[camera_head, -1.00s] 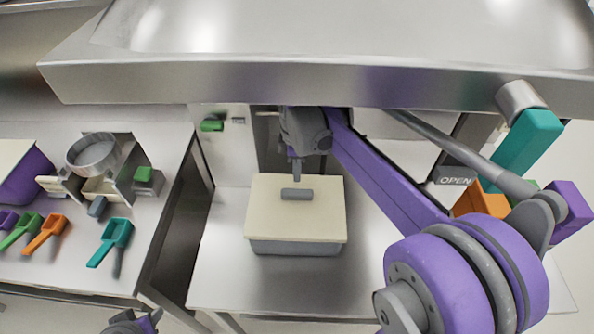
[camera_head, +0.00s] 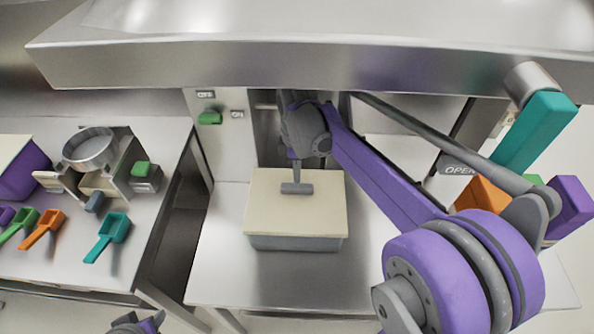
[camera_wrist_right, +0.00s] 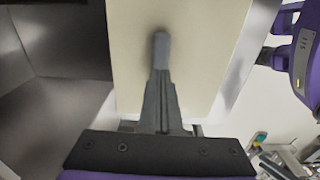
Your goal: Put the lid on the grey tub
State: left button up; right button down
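The grey tub (camera_head: 295,244) stands on the steel table under the hood, upright. The cream lid (camera_head: 270,215) lies flat over its top and covers the opening, with the edges roughly lined up. Its grey bar handle (camera_head: 297,188) sits in the middle. My right gripper (camera_head: 296,178) comes down from behind, its fingers at the handle. In the right wrist view its fingers (camera_wrist_right: 161,75) are close together around the handle, whose far end (camera_wrist_right: 161,46) sticks out past them. The fingers of my left gripper do not show.
A steel hood edge (camera_head: 290,70) hangs above the table. The left counter (camera_head: 60,262) holds a scale with a round pan (camera_head: 90,149), a purple bin (camera_head: 25,172) and several scoops, including a teal one (camera_head: 108,238). Bare table lies in front of the tub.

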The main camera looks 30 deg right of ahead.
jog(key=shift+f+b, duration=0.65)
jog(key=shift+f, duration=0.65)
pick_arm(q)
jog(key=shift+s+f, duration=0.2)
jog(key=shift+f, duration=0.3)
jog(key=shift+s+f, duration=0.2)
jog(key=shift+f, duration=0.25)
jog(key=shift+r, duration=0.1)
pick_arm(e)
jog(key=shift+r, duration=0.2)
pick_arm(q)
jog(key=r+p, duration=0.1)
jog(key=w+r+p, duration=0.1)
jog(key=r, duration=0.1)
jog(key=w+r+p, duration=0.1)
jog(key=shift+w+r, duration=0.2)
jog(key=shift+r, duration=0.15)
pick_arm(e)
notch_tip(320, 180, up, 7)
jog(key=shift+f, duration=0.15)
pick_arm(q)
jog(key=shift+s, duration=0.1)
